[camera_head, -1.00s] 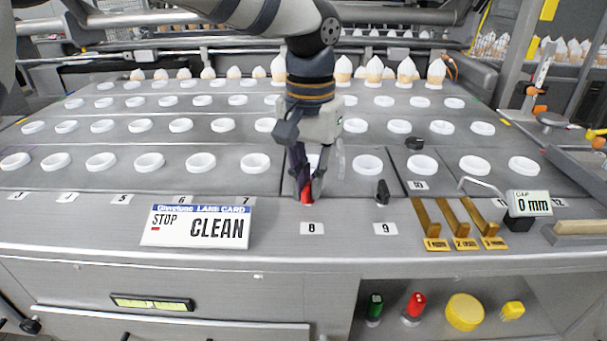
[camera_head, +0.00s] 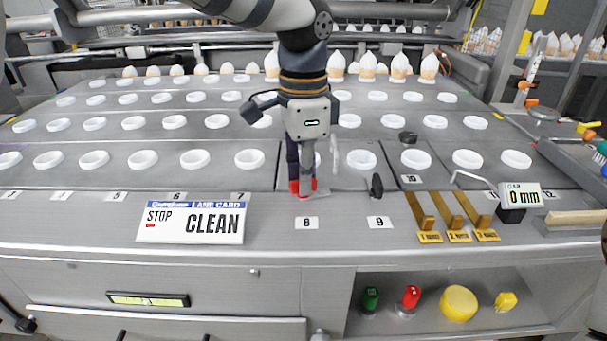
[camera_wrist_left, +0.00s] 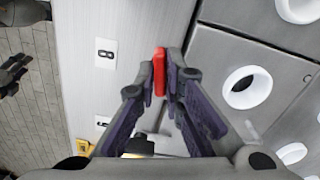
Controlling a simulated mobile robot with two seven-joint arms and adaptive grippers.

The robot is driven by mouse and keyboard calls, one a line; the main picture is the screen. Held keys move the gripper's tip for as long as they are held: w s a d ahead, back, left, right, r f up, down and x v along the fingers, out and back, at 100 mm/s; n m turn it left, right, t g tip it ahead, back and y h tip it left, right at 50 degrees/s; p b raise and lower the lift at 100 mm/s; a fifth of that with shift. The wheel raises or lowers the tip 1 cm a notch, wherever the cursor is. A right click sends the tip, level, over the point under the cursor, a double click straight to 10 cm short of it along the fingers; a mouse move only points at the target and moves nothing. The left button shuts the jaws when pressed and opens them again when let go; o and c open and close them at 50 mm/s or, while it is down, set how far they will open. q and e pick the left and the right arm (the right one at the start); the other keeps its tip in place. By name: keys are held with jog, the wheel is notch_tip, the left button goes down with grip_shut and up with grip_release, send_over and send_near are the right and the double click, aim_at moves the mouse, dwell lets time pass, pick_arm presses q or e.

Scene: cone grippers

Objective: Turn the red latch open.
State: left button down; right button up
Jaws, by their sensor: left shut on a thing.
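The red latch (camera_head: 294,187) sits on the machine's grey deck just behind the number 8 label (camera_head: 307,223). My left gripper (camera_head: 306,180) points straight down on it, and its fingers are closed about the latch. In the left wrist view the red latch (camera_wrist_left: 160,66) shows as a short bar between the fingertips of my left gripper (camera_wrist_left: 164,82). The fingers hide part of the latch and its base. My right gripper is not clearly seen in either view.
A black latch (camera_head: 376,186) stands to the right, behind label 9 (camera_head: 379,222). A lane card (camera_head: 191,222) reading STOP and CLEAN lies to the left. Brass levers (camera_head: 452,212) and a gauge reading 0 mm (camera_head: 519,197) are further right. White-rimmed holes (camera_head: 249,159) cover the deck behind.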

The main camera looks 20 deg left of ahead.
pick_arm(q)
jog(key=shift+r+m, duration=0.1)
jog(key=shift+m, duration=0.9)
jog(key=c, duration=1.7)
grip_release()
notch_tip(320, 180, up, 12)
